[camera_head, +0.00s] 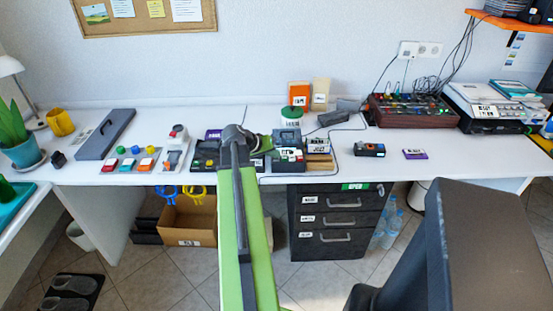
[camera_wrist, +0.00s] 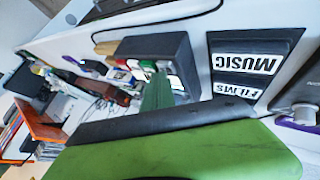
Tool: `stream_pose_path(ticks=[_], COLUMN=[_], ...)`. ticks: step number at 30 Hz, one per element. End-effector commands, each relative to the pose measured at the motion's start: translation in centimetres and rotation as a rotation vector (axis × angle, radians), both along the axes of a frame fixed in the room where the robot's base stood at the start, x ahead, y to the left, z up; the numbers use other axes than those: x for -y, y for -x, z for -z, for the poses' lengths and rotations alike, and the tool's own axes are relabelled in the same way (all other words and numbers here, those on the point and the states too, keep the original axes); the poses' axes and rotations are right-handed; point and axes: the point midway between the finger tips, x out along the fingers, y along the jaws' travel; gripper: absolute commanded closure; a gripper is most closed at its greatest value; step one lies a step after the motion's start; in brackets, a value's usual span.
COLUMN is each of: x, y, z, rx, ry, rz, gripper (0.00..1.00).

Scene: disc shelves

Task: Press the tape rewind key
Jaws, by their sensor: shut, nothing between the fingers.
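A dark tape device (camera_head: 287,137) with a row of coloured keys (camera_head: 288,155) stands on the white desk near the middle. In the wrist view the dark box (camera_wrist: 155,50) shows small red, white and green keys (camera_wrist: 135,68) along one edge. The rewind key cannot be told apart by its marking. My gripper (camera_wrist: 158,88) shows as green fingers, shut and empty, with its tip close to these keys. Whether it touches one cannot be told. In the head view my green arm reaches over the desk, and the fingertips are mostly hidden behind it.
Dark boxes labelled MUSIC (camera_wrist: 246,62) and FILMS (camera_wrist: 238,91) lie beside the device. A row of coloured buttons (camera_head: 128,163) and a long grey box (camera_head: 106,134) are on the left. A mixer (camera_head: 412,112) and printer (camera_head: 484,107) stand right. Drawers (camera_head: 340,219) are below.

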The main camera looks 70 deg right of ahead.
Motion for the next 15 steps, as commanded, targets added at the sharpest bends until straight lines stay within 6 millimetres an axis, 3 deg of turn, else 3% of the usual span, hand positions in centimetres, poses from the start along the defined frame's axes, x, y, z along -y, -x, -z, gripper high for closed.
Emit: stream_pose_path(ticks=[8,15], x=[0.0,0.0], y=[0.0,0.0], z=[-1.7,-1.6], rx=[0.0,0.0], ry=[0.0,0.0], rz=[0.0,0.0], gripper=[1.0,1.0])
